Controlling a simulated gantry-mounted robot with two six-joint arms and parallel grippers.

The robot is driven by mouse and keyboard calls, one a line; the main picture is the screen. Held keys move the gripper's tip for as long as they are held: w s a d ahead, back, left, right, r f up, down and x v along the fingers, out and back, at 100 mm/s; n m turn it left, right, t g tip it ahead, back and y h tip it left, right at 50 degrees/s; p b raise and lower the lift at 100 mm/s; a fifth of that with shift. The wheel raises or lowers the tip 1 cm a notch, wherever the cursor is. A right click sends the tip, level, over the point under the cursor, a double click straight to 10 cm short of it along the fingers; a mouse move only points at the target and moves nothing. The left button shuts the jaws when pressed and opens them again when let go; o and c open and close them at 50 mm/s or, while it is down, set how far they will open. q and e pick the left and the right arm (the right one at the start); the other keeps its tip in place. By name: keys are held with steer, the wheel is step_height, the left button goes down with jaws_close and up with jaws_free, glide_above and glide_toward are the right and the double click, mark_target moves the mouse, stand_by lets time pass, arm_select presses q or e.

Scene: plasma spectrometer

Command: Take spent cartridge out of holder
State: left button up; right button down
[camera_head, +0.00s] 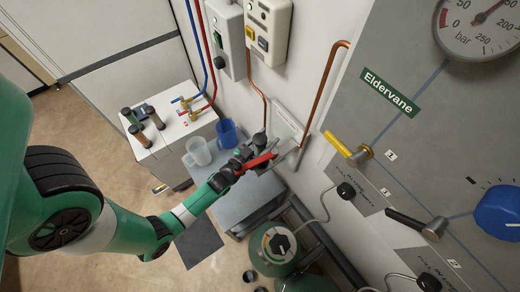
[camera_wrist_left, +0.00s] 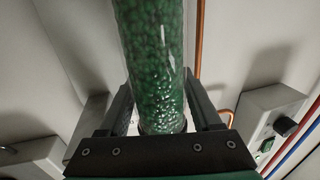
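In the left wrist view a clear tube full of green beads, the cartridge (camera_wrist_left: 155,70), runs up out of the picture. Its dark lower end is close to my gripper body. My left gripper (camera_wrist_left: 160,105) has one dark finger on each side of the tube. I cannot tell whether the fingers press on it or stand slightly apart. In the head view my left gripper (camera_head: 256,150) is at the wall by a pale metal bracket (camera_head: 287,155), perhaps the holder. A red bar (camera_head: 257,161) shows at the gripper. My right gripper is not in view.
A white jug (camera_head: 198,152) and a blue jug (camera_head: 227,133) stand beside my left forearm. Copper pipes (camera_head: 322,92) run along the wall. A panel with a yellow lever (camera_head: 338,144) is at the right. A green gas cylinder (camera_head: 273,247) stands below.

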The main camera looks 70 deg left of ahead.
arm_select(q)
jaws_close()
steer(key=shift+r, duration=0.1)
